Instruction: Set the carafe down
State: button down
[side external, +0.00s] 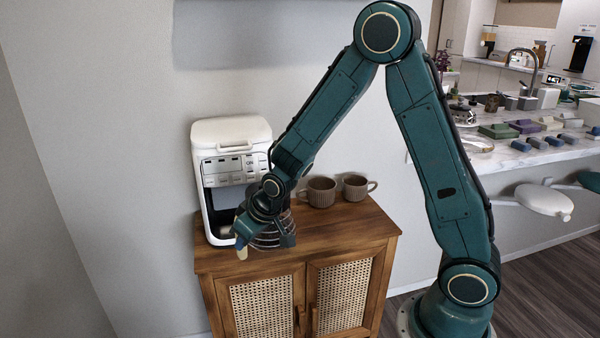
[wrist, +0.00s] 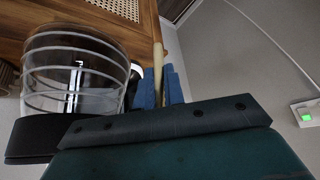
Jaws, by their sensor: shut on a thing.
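The carafe (side external: 270,236) is clear glass with several bands, partly hidden behind my wrist in the side view. It stands out large at the left of the wrist view (wrist: 75,72). My gripper (side external: 243,241) is shut on the carafe's pale handle; in the wrist view the blue fingers (wrist: 158,90) lie on both sides of it. The carafe appears roughly upright at the front of the wooden cabinet top (side external: 335,228), just right of the coffee maker's opening. I cannot tell whether its base touches the wood.
The white coffee maker (side external: 231,135) stands at the cabinet's back left. Two brown ribbed mugs (side external: 321,192) (side external: 355,188) stand behind the carafe, near the wall. The right front of the cabinet top is clear. Cane doors (side external: 262,307) face forward below the front edge.

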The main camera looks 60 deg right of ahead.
jog(key=s+f, duration=0.4)
jog(key=f, duration=0.1)
jog(key=shift+r, duration=0.2)
dwell(0.7)
